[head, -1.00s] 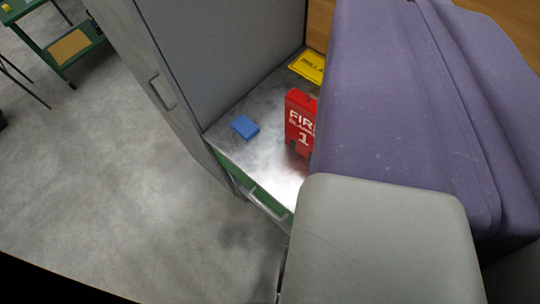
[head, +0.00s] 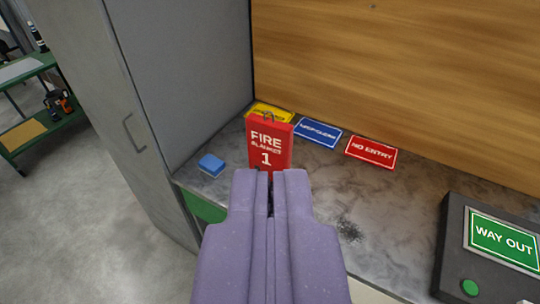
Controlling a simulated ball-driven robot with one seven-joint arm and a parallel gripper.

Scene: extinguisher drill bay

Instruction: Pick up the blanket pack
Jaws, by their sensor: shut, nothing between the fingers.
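Nothing shows between the fingers. The gripper hides the pack's bottom, and I cannot tell whether the tips touch it.
A blue block (head: 211,165) lies left of the pack. Yellow (head: 268,112), blue (head: 317,133) and red "NO ENTRY" (head: 371,152) signs lie behind and right. A dark box with a "WAY OUT" sign (head: 503,240) stands at right. The grey cabinet (head: 185,75) borders the left.

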